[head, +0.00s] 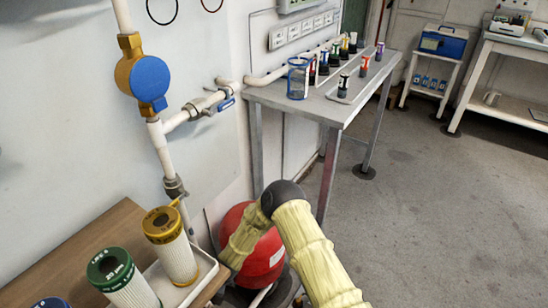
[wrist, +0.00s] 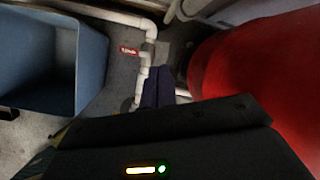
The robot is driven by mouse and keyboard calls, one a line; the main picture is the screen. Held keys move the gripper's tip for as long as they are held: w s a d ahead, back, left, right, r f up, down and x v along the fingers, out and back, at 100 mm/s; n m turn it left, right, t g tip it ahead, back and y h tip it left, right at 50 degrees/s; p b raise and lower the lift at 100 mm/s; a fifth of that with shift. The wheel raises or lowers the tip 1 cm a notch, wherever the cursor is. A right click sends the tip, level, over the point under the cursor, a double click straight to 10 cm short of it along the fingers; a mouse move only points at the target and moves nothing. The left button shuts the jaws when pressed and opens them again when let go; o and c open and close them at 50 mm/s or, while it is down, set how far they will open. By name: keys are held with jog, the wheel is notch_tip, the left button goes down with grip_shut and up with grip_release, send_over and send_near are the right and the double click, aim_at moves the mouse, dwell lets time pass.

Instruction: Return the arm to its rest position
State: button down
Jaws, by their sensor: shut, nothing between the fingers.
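My arm (head: 306,245) wears a pale yellow sleeve and shows at the bottom centre of the head view. It rises to a dark elbow joint, then bends down and left in front of a red tank (head: 262,250). My gripper is hidden in the head view. In the wrist view my gripper (wrist: 159,74) shows as dark fingers set close together, shut and empty. They point down past a white pipe (wrist: 148,35), with the red tank (wrist: 262,75) close on the right.
A blue open bin (wrist: 92,70) stands left in the wrist view. A wooden bench (head: 85,245) with filter cartridges (head: 170,240) is at lower left of the head view. A metal table (head: 320,108) with bottles stands behind my arm. The floor at right is clear.

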jog(key=w+d+r+n, duration=0.2)
jog(key=d+r+n, duration=0.4)
jog(key=d+r, duration=0.45)
jog(key=w+d+r+n, duration=0.2)
jog(key=d+r+n, duration=0.45)
jog(key=r, duration=0.75)
jog(key=s+d+r+n+h, duration=0.2)
jog(key=s+d+r+n, duration=0.1)
jog(key=s+d+r, duration=0.5)
jog(key=s+d+r+n+h, duration=0.2)
jog(key=s+d+r+n, duration=0.35)
jog(key=d, duration=0.55)
notch_tip(320, 180, up, 26)
jog(key=s+m+p, duration=0.1)
jog(key=p, duration=2.5)
jog(key=shift+s+a+r+m+p, duration=0.2)
jog(key=shift+s+r+m+p, duration=0.1)
jog(key=shift+m, duration=0.1)
jog(key=shift+f, duration=0.1)
jog(key=shift+w, duration=0.1)
